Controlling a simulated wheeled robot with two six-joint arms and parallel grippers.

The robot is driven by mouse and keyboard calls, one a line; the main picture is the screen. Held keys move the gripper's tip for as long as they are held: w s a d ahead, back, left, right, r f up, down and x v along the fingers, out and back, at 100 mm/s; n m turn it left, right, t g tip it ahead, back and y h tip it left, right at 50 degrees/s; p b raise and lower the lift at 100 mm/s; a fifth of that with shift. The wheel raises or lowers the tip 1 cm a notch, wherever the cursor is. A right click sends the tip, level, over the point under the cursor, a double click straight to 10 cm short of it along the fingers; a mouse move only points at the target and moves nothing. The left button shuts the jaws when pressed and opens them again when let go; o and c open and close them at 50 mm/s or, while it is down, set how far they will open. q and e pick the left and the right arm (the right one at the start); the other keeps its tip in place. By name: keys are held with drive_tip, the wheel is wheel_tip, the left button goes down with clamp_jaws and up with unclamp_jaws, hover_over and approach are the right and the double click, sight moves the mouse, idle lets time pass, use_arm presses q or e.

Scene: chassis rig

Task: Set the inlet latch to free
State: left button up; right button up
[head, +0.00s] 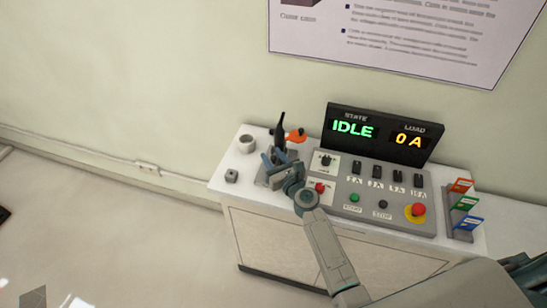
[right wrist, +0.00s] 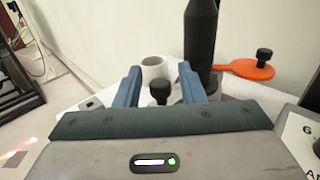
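My right gripper (head: 275,160) is at the left end of the bench. It also shows in the right wrist view (right wrist: 158,84), with its two blue fingers apart. A small black knob (right wrist: 160,93) shows between the fingers, with a gap on each side; I cannot tell whether it is the inlet latch's handle. An upright black handle (head: 280,130) stands just behind the gripper and also shows in the right wrist view (right wrist: 200,38). An orange flap (head: 297,135) with a black knob lies beside it. The gripper hides much of the inlet area. My left gripper is out of view.
The display (head: 380,134) reads IDLE and 0 A. The control panel (head: 350,210) carries several switches and a red stop knob (head: 417,210). A white cup (head: 246,144) and a small grey block (head: 231,176) sit at the left. Coloured cards (head: 466,205) stand at the right.

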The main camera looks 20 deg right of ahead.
clamp_jaws()
drive_tip(key=shift+s+a+f, duration=0.1)
drive_tip(key=shift+s+a, duration=0.6)
drive_tip(key=shift+s, duration=0.35)
drive_tip(key=shift+o, duration=0.3)
unclamp_jaws()
drive_tip(key=shift+o, duration=0.6)
drive_tip(key=shift+a, duration=0.1)
drive_tip(key=shift+s, duration=0.1)
drive_tip(key=shift+s, duration=0.3)
drive_tip(key=s+d, duration=0.2)
drive_tip(key=s, duration=0.8)
drive_tip(key=shift+b, duration=0.45)
